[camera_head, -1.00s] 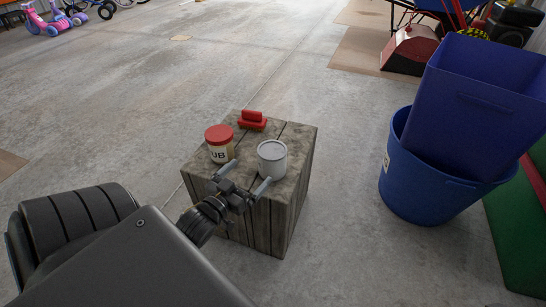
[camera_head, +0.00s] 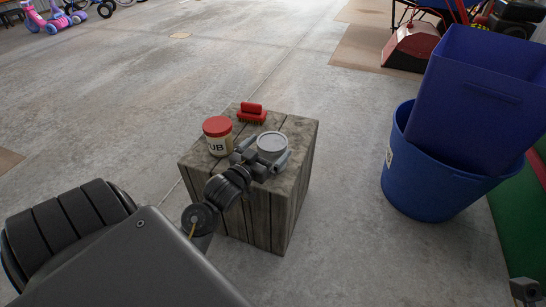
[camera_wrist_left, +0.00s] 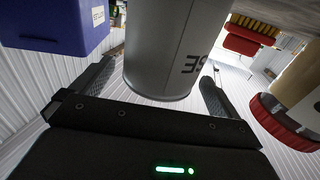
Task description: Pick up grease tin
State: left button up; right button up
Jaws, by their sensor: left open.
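The grease tin (camera_head: 271,143) is a grey-white cylinder standing upright on a wooden crate (camera_head: 268,218). In the left wrist view the tin (camera_wrist_left: 165,50) fills the upper middle, with the letters "SE" on its side. My left gripper (camera_head: 270,160) is at the near side of the tin. Its fingers are open, one on each side of the tin, as the left wrist view (camera_wrist_left: 158,88) also shows. I cannot tell whether they touch it. My right gripper may be the small grey part (camera_head: 526,291) at the bottom right corner; its jaws are unclear.
A red-lidded jar (camera_head: 218,137) stands on the crate just left of the tin. A red object (camera_head: 252,113) lies behind it on the crate. A blue bucket (camera_head: 420,195) holding a blue bin (camera_head: 480,95) stands to the right. Concrete floor around the crate is clear.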

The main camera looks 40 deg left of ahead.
pick_arm(q)
jog(key=shift+w+a, duration=0.1)
jog(key=shift+w, duration=0.6)
jog(key=c, duration=1.1)
jog(key=shift+r, duration=0.1)
jog(key=shift+c, duration=0.5)
jog(key=shift+r, duration=0.1)
